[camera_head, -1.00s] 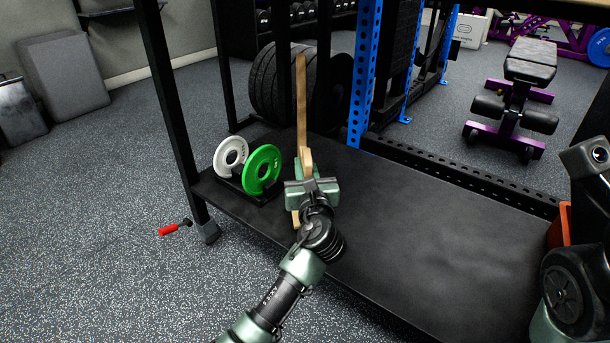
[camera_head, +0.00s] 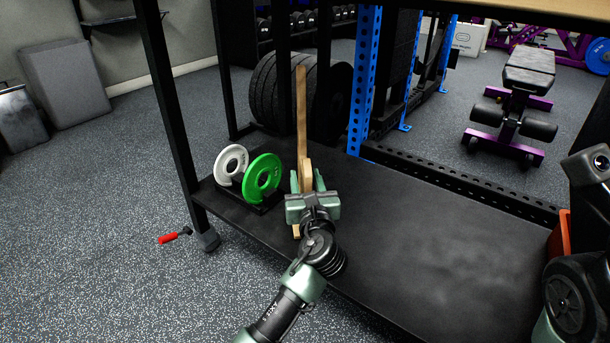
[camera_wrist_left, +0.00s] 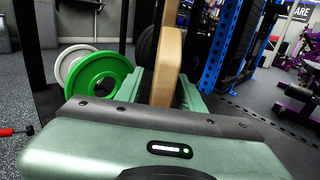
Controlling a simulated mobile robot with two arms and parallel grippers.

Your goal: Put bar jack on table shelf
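The bar jack (camera_head: 302,110) is a tall, light wooden piece with a wider lower part. It stands upright on the black low shelf of the table (camera_head: 430,235), right of the green plate. In the left wrist view the bar jack (camera_wrist_left: 167,65) rises straight ahead between the green fingers. My left gripper (camera_head: 307,183) has one finger on each side of it, and a dark gap shows beside the right finger, so it looks open around the wood. The gripper body hides part of its base. My right gripper is out of view; part of my right arm shows at the right edge.
A white plate (camera_head: 231,163) and a green plate (camera_head: 263,178) stand in a black holder on the shelf's left end. A black post (camera_head: 178,115) rises at the left corner. A red-handled tool (camera_head: 170,238) lies on the floor. The shelf's middle and right are mostly clear.

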